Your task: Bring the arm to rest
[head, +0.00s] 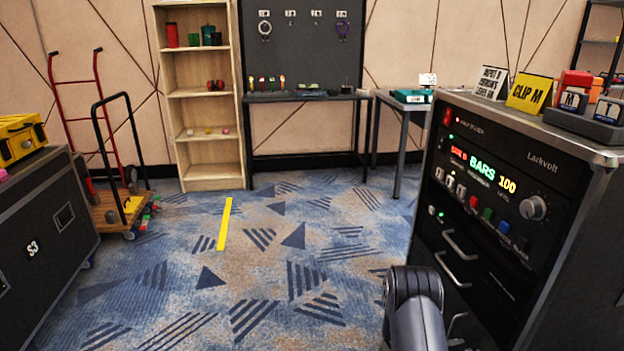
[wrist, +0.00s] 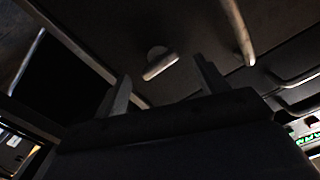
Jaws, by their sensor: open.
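My arm (head: 413,305) shows at the bottom of the head view, right of centre, in front of the black rack cabinet (head: 515,215). My gripper is not clearly visible there. In the wrist view, my gripper (wrist: 162,88) has its two fingers apart, with nothing seen between them. Beyond the fingers is a dark surface with pale metal handles, one of them a short handle (wrist: 160,66). The view is dim, so the distance to that surface cannot be told.
The rack has drawer handles (head: 458,246) close to my arm. A black case (head: 45,235) stands at left, with a hand truck (head: 118,150) behind it. Shelves (head: 205,160) and a dark table (head: 310,97) line the back. The carpet (head: 260,260) between is clear, with a yellow strip (head: 225,224).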

